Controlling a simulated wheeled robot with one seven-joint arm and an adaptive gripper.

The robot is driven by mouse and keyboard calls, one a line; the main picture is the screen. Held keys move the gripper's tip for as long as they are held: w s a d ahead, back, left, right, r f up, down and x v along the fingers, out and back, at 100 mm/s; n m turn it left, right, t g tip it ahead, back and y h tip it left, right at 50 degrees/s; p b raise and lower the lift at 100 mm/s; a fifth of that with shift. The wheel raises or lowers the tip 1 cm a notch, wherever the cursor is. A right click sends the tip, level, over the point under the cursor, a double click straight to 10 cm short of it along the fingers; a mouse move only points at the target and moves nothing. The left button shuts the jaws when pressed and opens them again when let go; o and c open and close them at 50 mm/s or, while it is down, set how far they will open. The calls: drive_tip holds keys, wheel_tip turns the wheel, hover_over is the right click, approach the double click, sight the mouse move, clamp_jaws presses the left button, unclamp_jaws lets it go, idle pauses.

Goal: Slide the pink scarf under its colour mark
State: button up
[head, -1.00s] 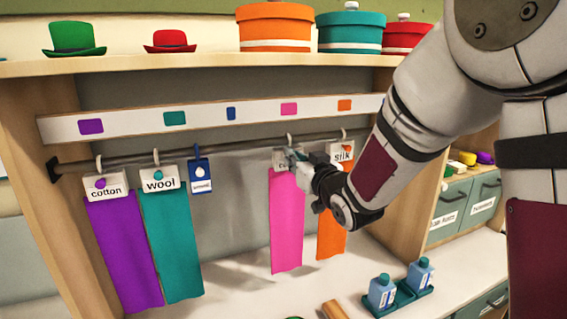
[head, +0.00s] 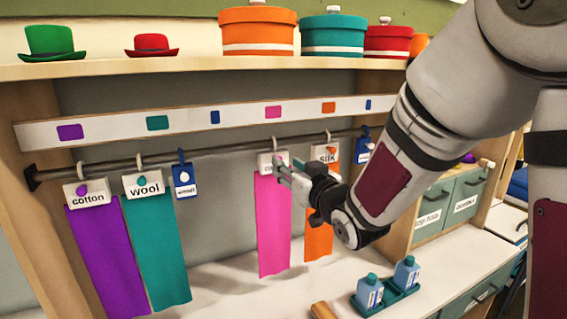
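The pink scarf (head: 273,225) hangs from a white clip tag (head: 266,164) on the rail (head: 225,147). Its tag carries a small pink knob and hangs nearly straight below the pink colour mark (head: 273,112) on the white strip. My gripper (head: 283,169) is in front of the right side of this tag, just below the knob. Its fingers look parted and empty. Part of the tag's lettering and the scarf's upper right edge are hidden behind the fingers. Any contact with the tag is too small to tell.
The orange scarf (head: 319,240) hangs close on the right, partly behind my gripper. A blue tag (head: 363,151) hangs beyond it. Left are the teal scarf (head: 158,250), purple scarf (head: 105,262) and another blue tag (head: 184,180). Bottles (head: 370,292) stand on the counter. The rail between is clear.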

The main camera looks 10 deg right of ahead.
drive_tip(key=shift+v, duration=1.4)
drive_tip(key=s+d+f+m+g+h, duration=0.1)
drive_tip(key=s+g, duration=0.5)
drive_tip(key=s, duration=0.9)
drive_tip(key=s+d+f+m+g+h, duration=0.1)
drive_tip(key=s+d+g+h, duration=0.3)
drive_tip(key=s, duration=1.1)
drive_tip(key=shift+s+d+f+m+g, duration=0.35)
drive_tip(key=shift+d+m+g, duration=0.25)
drive_tip(key=shift+d+g, duration=0.25)
